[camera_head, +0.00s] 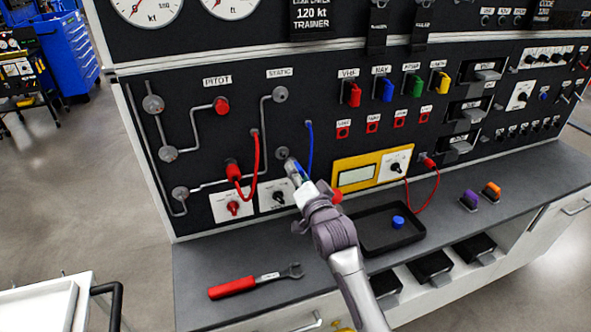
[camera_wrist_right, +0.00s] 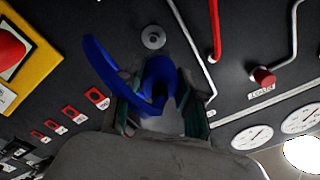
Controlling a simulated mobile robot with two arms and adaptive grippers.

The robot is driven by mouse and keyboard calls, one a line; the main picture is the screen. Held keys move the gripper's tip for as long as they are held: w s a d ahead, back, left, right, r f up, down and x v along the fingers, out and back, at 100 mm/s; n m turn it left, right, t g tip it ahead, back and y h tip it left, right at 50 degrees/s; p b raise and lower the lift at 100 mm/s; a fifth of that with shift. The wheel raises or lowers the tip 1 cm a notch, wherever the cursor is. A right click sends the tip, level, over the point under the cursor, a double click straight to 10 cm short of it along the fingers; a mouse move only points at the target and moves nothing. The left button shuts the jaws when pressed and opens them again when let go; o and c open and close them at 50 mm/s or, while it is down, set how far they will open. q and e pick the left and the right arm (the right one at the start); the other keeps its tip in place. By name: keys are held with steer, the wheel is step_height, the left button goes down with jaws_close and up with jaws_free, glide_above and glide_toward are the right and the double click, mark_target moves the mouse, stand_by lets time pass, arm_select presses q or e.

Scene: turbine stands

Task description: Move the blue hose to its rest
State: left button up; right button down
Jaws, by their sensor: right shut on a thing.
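The blue hose (camera_head: 309,148) hangs from a small hole in the black panel, below and right of the STATIC label. Its lower end runs down to my right gripper (camera_head: 295,174). In the right wrist view, the hose (camera_wrist_right: 103,66) makes a loop. Its thick end sits between the two fingers of my right gripper (camera_wrist_right: 162,105), which are shut on it. The gripper hides the hose's tip in the head view. A round grey fitting (camera_head: 282,153) is just above and left of the gripper; I cannot tell whether they touch. My left gripper is not in view.
A red hose (camera_head: 256,160) hangs left of the gripper. The yellow-framed meter (camera_head: 358,174) is to its right. Below are the black tray (camera_head: 375,245) with a blue cap (camera_head: 398,222) and a red-handled wrench (camera_head: 250,283) on the grey counter (camera_head: 215,262).

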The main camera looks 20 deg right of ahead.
step_height(320, 180, down, 2)
steer(key=shift+s+b, duration=0.15)
steer(key=shift+b, duration=0.35)
steer(key=shift+m, duration=0.3)
steer(key=shift+w+f+b, duration=0.1)
steer(key=shift+w+b, duration=0.7)
steer(key=shift+w, duration=0.4)
steer(key=shift+w+a, duration=0.1)
steer(key=shift+w, duration=1.05)
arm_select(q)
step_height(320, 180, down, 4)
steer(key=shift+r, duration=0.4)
arm_select(e)
steer(key=shift+w, duration=0.35)
steer(key=shift+w+r+p, duration=0.1)
steer(key=shift+r+p, duration=0.15)
steer(key=shift+p, duration=0.15)
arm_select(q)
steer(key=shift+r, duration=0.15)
arm_select(e)
steer(key=shift+w, duration=0.1)
